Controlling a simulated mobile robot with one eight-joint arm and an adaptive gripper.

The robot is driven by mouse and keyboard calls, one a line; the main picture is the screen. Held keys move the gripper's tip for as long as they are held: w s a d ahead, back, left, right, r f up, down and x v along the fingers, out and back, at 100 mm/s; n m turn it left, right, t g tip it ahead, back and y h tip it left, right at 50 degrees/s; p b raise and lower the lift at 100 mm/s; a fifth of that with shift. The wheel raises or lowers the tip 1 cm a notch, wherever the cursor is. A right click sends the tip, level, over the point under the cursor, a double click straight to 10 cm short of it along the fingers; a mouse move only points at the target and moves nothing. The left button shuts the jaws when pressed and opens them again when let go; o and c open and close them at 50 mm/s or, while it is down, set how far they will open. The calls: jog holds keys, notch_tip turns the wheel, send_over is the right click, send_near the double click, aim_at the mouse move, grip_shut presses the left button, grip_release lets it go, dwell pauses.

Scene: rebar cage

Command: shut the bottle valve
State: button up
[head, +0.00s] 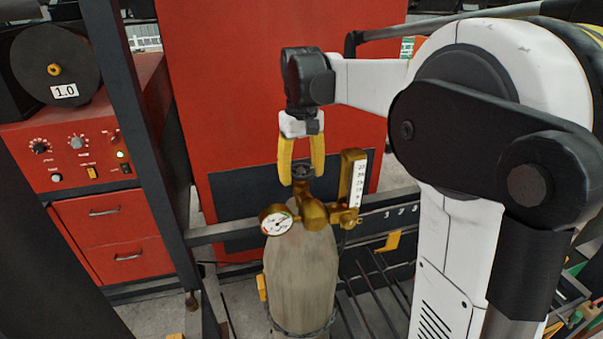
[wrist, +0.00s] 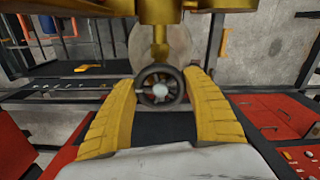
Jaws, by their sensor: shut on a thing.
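The gas bottle (head: 300,275) stands upright, with a brass regulator (head: 313,212) and a round pressure gauge (head: 277,221) at its top. The bottle valve is a small dark handwheel (head: 302,172) above the regulator. My gripper (head: 301,178) comes down from above with its yellow fingers on both sides of the handwheel. In the wrist view the spoked handwheel (wrist: 158,88) with a pale hub sits between the fingertips, and my gripper is shut on it. The brass valve stem (wrist: 159,45) shows beyond the wheel.
A brass flow tube with a scale (head: 352,180) rises just right of my gripper. A red machine (head: 105,205) with knobs and drawers stands at the left, behind a dark upright post (head: 135,120). A red panel (head: 270,80) stands behind the bottle, and dark bars surround its lower part.

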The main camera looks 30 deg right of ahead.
aim_at(301, 171)
jog(key=o, duration=1.2)
notch_tip(301, 171, up, 12)
jog(key=s+a+f+t, duration=0.4)
jog(key=s+a+f, duration=0.2)
jog(key=s+f, duration=0.35)
jog(key=s+a+f+t, duration=0.3)
jog(key=s+a+f, duration=0.2)
jog(key=s+f, duration=0.4)
notch_tip(301, 171, down, 31)
jog(key=s+b, duration=0.1)
jog(key=b, duration=3.2)
jog(key=shift+a+f, duration=0.15)
jog(key=shift+f, duration=0.05)
